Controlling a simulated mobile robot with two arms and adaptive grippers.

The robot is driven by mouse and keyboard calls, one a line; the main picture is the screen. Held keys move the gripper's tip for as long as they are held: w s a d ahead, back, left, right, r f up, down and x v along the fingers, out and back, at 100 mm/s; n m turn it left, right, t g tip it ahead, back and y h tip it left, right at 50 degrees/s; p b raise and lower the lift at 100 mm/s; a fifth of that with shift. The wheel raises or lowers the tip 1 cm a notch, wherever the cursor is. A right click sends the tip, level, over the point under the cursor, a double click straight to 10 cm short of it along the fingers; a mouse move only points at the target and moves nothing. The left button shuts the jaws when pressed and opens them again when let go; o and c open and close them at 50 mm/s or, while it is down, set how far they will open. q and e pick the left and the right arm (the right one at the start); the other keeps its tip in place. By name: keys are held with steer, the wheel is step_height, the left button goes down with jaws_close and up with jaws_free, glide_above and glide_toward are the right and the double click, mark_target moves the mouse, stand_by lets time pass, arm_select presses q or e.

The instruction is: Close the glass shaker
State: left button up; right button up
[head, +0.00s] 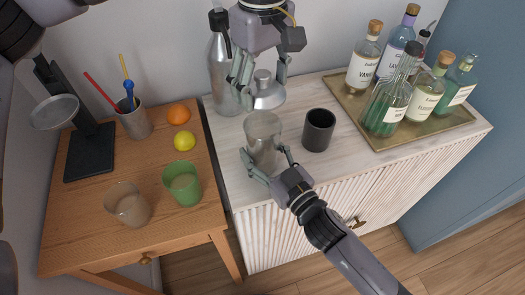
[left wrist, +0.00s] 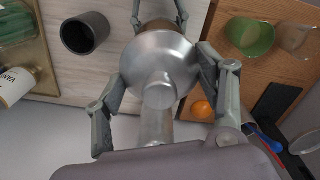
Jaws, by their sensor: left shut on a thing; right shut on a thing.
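The glass shaker (head: 263,150) is a clear tumbler upright on the white cabinet top. My right gripper (head: 265,168) is shut on it low down, from the front. My left gripper (head: 259,84) is shut on the silver metal shaker lid (head: 266,93), a dome with a small cap. The lid is held upright, higher than the glass and a little behind its rim in the head view; the rim shows uncovered. In the left wrist view the lid (left wrist: 158,60) hides most of the glass (left wrist: 160,26).
A dark cup (head: 318,130) stands close right of the glass, and a tall metal bottle (head: 222,75) stands behind left. A brass tray (head: 372,137) with several bottles is at right. A wooden side table (head: 85,215) at left holds fruit and tumblers.

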mark_target(263, 115)
arm_select(q)
steer(key=shift+f, duration=2.4)
arm_select(e)
steer(key=shift+c, duration=0.4)
arm_select(q)
steer(key=shift+f, duration=0.9)
steer(key=shift+f, duration=0.55)
steer(key=o, duration=1.4)
steer(key=shift+c, duration=0.2)
step_height(263, 115, up, 12)
